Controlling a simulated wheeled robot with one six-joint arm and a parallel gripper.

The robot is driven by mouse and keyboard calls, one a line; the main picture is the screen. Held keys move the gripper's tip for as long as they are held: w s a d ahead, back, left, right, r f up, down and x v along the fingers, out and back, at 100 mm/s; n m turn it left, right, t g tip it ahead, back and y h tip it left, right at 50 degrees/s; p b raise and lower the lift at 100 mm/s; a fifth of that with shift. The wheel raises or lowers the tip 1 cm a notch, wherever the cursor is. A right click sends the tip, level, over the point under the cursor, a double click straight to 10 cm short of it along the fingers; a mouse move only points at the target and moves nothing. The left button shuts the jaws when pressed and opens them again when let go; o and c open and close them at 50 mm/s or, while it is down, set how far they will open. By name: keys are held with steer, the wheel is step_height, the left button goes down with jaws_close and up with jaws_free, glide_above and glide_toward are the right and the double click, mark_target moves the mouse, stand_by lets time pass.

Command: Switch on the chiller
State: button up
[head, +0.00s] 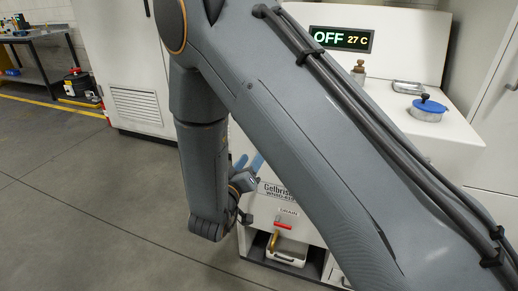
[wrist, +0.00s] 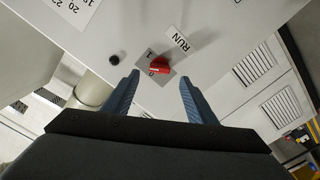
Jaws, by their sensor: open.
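The chiller is a white cabinet whose display (head: 342,39) reads OFF and 27 C in the head view. In the wrist view a red rotary switch (wrist: 161,68) sits on a grey plate marked 0 and 1, beside a RUN label (wrist: 177,39). Which mark the switch points to is hard to tell. My gripper (wrist: 159,79) is open and empty, its two blue fingers on either side of the switch in the picture; contact cannot be told. In the head view the fingers of my gripper (head: 249,161) show partly behind my arm, which hides the switch.
A small black knob (wrist: 114,59) is left of the switch. Below my gripper in the head view are a red DRAIN handle (head: 283,226) and a white tray (head: 288,254). A blue-lidded pot (head: 428,109) stands on the cabinet top. The floor at left is clear.

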steer(key=x, duration=0.6)
steer(key=shift+w, duration=0.25)
steer(key=c, duration=1.1)
steer(key=shift+m, duration=0.4)
steer(key=m, duration=0.5)
steer(key=shift+m+p, duration=0.3)
steer(key=shift+m, duration=0.1)
steer(key=o, duration=1.1)
